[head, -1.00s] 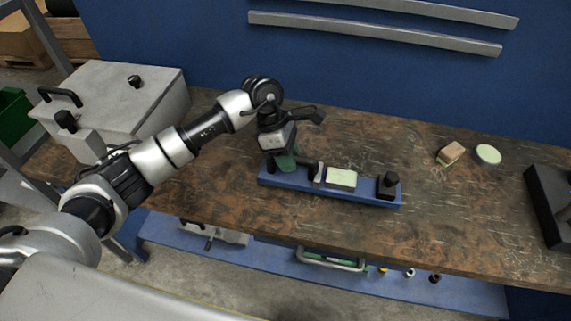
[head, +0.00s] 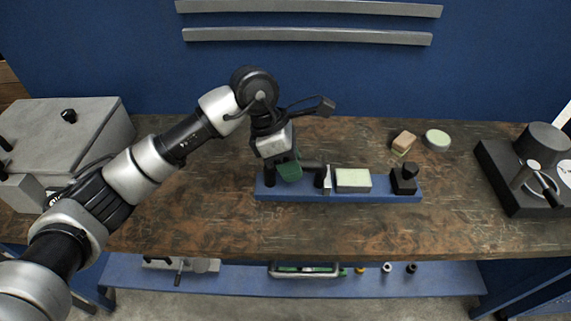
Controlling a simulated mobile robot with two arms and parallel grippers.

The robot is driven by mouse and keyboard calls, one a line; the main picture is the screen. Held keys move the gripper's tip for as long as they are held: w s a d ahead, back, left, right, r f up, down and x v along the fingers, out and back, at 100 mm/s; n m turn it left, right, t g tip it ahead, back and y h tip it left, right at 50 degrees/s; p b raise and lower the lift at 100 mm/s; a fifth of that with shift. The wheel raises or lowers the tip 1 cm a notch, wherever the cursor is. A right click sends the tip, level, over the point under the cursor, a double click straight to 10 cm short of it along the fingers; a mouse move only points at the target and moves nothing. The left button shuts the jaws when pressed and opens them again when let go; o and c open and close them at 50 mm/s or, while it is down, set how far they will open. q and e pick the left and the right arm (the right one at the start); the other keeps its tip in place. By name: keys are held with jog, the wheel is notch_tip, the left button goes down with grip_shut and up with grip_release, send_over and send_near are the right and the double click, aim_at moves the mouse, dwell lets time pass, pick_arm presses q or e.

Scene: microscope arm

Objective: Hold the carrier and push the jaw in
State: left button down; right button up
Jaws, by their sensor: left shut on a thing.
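A long blue base (head: 340,196) lies on the workbench, carrying the carrier parts. A pale green-topped block (head: 353,180) sits at its middle, beside an upright light plate (head: 327,180). A black block with a knob (head: 404,180) stands at the right end, apart from the pale block; it looks like the jaw. My left gripper (head: 288,176) points down at the left end of the base. It is shut on a part there, seemingly the carrier, mostly hidden by the fingers. A dark horizontal cylinder (head: 312,166) shows just right of the fingers. My right gripper is not in view.
A grey box (head: 65,140) stands at the left. A pink-brown block (head: 404,141) and a round pale green disc (head: 438,140) lie at the back right. A microscope-like device (head: 535,170) is at the far right. The front bench strip is clear.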

aim_at(258, 174)
pick_arm(q)
jog(key=shift+r, duration=0.1)
jog(key=shift+w+a+f+b, duration=0.4)
jog(key=shift+a+f+b, duration=0.65)
jog(key=shift+a+b, duration=0.15)
jog(key=shift+w+a+f+b, duration=0.4)
jog(key=shift+a+f+b, duration=0.6)
jog(key=shift+a+b, duration=0.15)
jog(key=shift+w+a+f+b, duration=0.4)
jog(key=shift+a+f+b, duration=0.7)
jog(key=shift+b, duration=0.1)
jog(key=shift+w+a+f+b, duration=0.25)
jog(key=shift+a+f+b, duration=0.3)
jog(key=shift+a+b, duration=0.15)
jog(key=shift+w+a+f+b, duration=0.2)
jog(key=shift+a+f+b, duration=0.4)
jog(key=shift+a, duration=0.1)
jog(key=shift+w+a+f+b, duration=0.25)
jog(key=shift+a+f+b, duration=0.3)
jog(key=shift+a+b, duration=0.15)
jog(key=shift+f+b, duration=0.4)
jog(key=shift+f, duration=0.15)
jog(key=shift+f, duration=0.1)
